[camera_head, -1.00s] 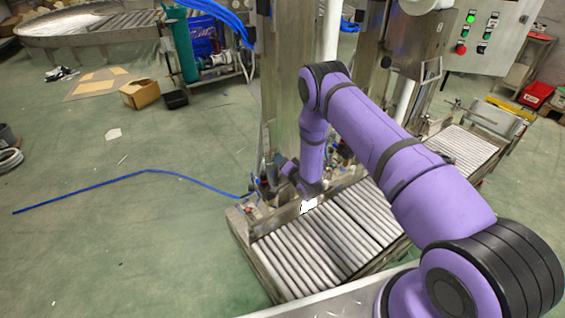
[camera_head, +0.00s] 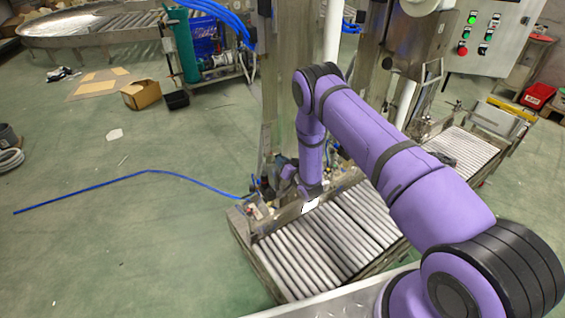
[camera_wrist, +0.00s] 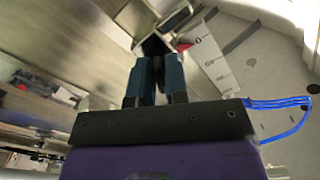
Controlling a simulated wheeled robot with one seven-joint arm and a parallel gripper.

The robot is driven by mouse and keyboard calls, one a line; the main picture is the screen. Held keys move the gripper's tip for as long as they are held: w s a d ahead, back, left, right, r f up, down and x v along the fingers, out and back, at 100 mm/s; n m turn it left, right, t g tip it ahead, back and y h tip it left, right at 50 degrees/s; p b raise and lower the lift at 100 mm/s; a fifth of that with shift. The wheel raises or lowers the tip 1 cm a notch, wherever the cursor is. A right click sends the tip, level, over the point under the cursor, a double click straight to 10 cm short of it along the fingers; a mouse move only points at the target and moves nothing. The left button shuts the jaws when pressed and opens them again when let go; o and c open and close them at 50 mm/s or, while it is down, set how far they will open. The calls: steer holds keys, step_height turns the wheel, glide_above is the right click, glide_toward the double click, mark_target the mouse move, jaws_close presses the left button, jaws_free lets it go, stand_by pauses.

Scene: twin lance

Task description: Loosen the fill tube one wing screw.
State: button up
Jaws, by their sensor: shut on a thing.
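My gripper (camera_wrist: 158,68) shows in the wrist view with its two dark blue-grey fingers close together. They are shut on a small dark part at the metal frame, taken as the fill tube one wing screw. The fingers hide most of it, and its turn angle cannot be told. The fingertips and the screw are too small and covered to make out there.
A blue hose (camera_head: 150,171) lies on the green floor at left. A control panel (camera_head: 487,35) stands at upper right. A cardboard box (camera_head: 140,94) and a black bin (camera_head: 175,99) sit at the back left. The floor at left is mostly clear.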

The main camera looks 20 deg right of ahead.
steer(key=n, duration=0.3)
steer(key=shift+n, duration=0.7)
steer(key=n, duration=0.3)
steer(key=shift+n, duration=0.3)
steer(key=o, duration=0.6)
steer(key=shift+v, duration=3)
